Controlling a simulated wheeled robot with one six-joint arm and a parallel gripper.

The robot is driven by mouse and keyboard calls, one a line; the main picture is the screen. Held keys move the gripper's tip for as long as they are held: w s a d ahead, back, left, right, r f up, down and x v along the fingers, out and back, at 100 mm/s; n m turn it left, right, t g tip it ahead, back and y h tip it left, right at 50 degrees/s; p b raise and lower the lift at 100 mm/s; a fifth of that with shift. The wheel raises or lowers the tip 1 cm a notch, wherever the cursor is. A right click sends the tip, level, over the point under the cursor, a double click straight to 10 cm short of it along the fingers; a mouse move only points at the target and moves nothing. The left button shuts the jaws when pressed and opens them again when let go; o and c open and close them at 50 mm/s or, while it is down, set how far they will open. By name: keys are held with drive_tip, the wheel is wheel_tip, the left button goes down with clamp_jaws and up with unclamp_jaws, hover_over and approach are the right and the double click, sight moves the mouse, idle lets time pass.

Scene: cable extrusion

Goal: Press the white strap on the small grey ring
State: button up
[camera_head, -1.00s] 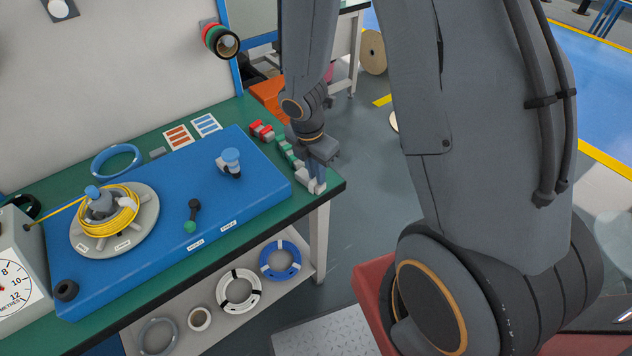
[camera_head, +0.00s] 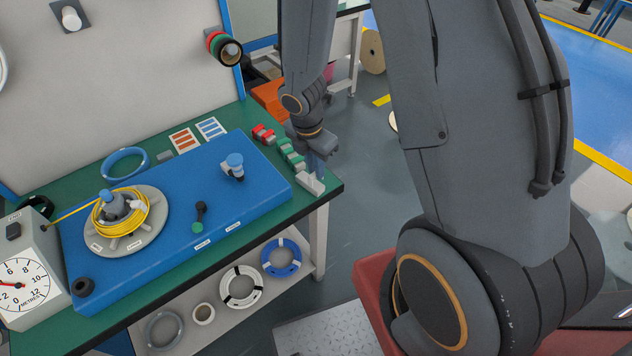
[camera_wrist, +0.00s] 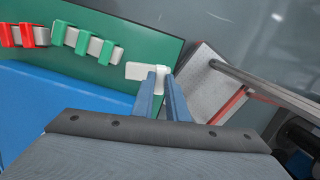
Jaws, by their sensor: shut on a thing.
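My gripper (camera_wrist: 162,80) points down at the near right corner of the green table, and also shows in the head view (camera_head: 319,172). It is shut on a white strap (camera_wrist: 161,77), only a small part of which shows between the fingertips. A pale bar (camera_wrist: 134,71) lies beside the fingertips at the end of the clip row; I cannot tell whether the strap is clear of it. The small grey ring (camera_head: 149,342) appears to be the grey coil on the shelf below the table, at lower left, far from my gripper.
Red clips (camera_head: 264,134) and green clips (camera_head: 291,154) sit beside a blue board (camera_head: 140,262). A white coil (camera_head: 226,291) and a blue coil (camera_head: 267,262) share the shelf.

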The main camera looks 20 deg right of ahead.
drive_tip(key=shift+r+p, duration=2.15)
drive_tip(key=shift+p, duration=0.3)
